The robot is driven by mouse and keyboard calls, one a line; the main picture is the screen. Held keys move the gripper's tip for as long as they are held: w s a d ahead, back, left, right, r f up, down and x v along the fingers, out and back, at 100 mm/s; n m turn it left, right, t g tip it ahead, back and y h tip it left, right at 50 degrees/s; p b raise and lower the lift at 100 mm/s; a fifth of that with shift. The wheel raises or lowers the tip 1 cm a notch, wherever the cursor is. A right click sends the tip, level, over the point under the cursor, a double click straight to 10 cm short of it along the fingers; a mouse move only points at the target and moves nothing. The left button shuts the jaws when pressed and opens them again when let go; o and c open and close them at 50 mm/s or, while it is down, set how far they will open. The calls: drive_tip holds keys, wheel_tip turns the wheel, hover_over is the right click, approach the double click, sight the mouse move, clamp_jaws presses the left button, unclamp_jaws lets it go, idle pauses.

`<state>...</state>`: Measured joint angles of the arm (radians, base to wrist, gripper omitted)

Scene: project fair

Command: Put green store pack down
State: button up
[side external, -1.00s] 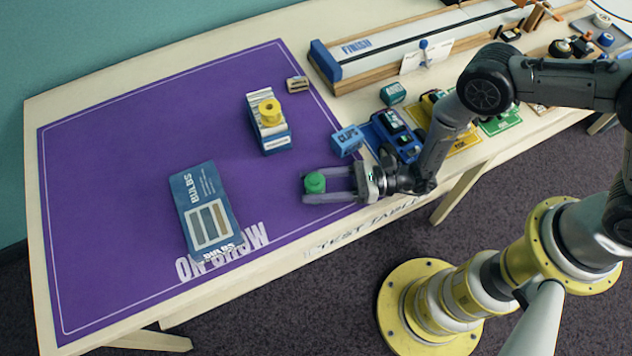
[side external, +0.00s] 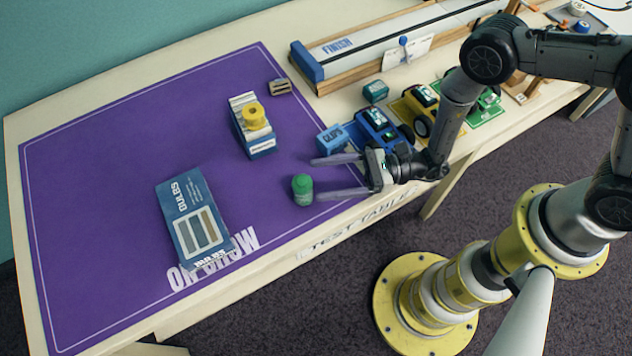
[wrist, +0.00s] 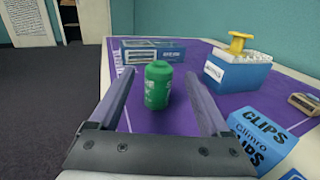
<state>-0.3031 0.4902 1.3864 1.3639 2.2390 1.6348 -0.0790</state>
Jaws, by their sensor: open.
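The green store pack (side external: 302,190) is a small green cylinder with a narrower cap. It stands upright on the purple mat (side external: 110,170), near the mat's front edge. My gripper (side external: 314,179) is open, with its fingers spread wide and low over the mat, pointing left at the pack. In the side view the pack is at the tip of the nearer finger; I cannot tell whether they touch. In the wrist view the pack (wrist: 158,88) shows between the two fingers (wrist: 159,76), towards their tips, with mat visible on both sides of it.
A blue clips box (side external: 332,139) is close beside the farther finger. A bulbs box (side external: 194,217) lies left of the pack. A blue-and-white box with a yellow spool (side external: 253,114) stands farther back. Toy cars (side external: 380,128) stand to the right. The mat's left part is clear.

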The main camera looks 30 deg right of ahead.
drive_tip(key=shift+r, duration=2.35)
wheel_tip(320, 180, up, 11)
drive_tip(key=s+a+n+g, duration=0.1)
drive_tip(key=s+n+g, duration=0.2)
drive_tip(key=n+g, duration=0.35)
drive_tip(key=s+d+r+n+h, duration=0.4)
drive_tip(key=s+d+n, duration=0.1)
drive_tip(key=d+n, duration=0.1)
drive_tip(key=s+d+r+n+g+h, duration=0.1)
drive_tip(key=s+d+r+n+h, duration=0.3)
drive_tip(key=d, duration=0.4)
drive_tip(key=s+n+h, duration=0.1)
drive_tip(key=s+n, duration=0.1)
drive_tip(key=shift+d+r+n+h, duration=0.2)
drive_tip(key=shift+d+n+h, duration=0.05)
drive_tip(key=shift+n+h, duration=0.1)
drive_tip(key=shift+o, duration=0.5)
drive_tip(key=s+d+r+n+t+h, duration=0.1)
drive_tip(key=d+r+t+h, duration=0.1)
drive_tip(key=d, duration=0.5)
drive_tip(key=d+r+n+t+h, duration=0.2)
drive_tip(key=d+t+h, duration=0.2)
drive_tip(key=d, duration=0.3)
drive_tip(key=shift+s+d+t+h, duration=0.35)
drive_tip(key=shift+s+d+h, duration=0.05)
drive_tip(key=shift+h, duration=0.15)
drive_tip(key=shift+r, duration=0.1)
